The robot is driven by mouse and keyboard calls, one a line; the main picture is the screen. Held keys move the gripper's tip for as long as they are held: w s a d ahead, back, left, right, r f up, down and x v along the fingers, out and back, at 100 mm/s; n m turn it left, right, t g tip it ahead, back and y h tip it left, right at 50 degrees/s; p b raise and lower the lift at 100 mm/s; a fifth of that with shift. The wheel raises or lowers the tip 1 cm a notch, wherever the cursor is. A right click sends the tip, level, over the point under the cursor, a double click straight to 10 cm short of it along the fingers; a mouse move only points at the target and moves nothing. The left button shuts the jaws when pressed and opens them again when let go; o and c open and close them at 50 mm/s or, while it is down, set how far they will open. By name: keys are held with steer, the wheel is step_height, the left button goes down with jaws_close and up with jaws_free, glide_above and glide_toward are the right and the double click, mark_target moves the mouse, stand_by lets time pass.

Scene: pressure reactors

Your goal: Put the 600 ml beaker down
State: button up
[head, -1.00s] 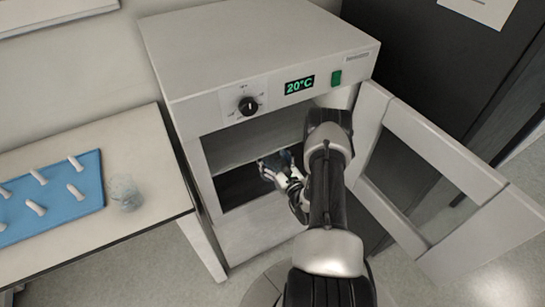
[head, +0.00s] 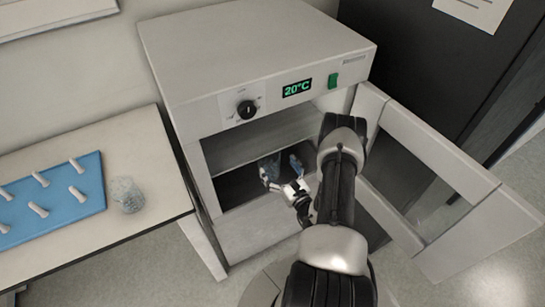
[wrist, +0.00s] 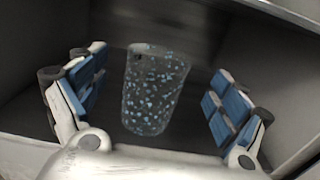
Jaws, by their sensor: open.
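A clear beaker with pale blue speckles (wrist: 153,92) stands upright inside the oven, on its dark floor. It also shows faintly in the head view (head: 270,165). My gripper (wrist: 155,105) is open, with its blue-padded fingers on both sides of the beaker and a gap on each side. In the head view my gripper (head: 281,168) is inside the oven opening. The oven (head: 250,75) has its door (head: 440,150) swung open to the right. I cannot read a volume mark on the beaker.
A second glass beaker (head: 127,195) stands on the white table (head: 110,240) at the left, beside a blue mat (head: 50,215) with several white pegs. An oven shelf (head: 260,142) lies above my gripper. The oven side walls are close by.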

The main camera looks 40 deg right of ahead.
steer(key=p+v, duration=0.1)
steer(key=v, duration=0.5)
steer(key=shift+s, duration=0.2)
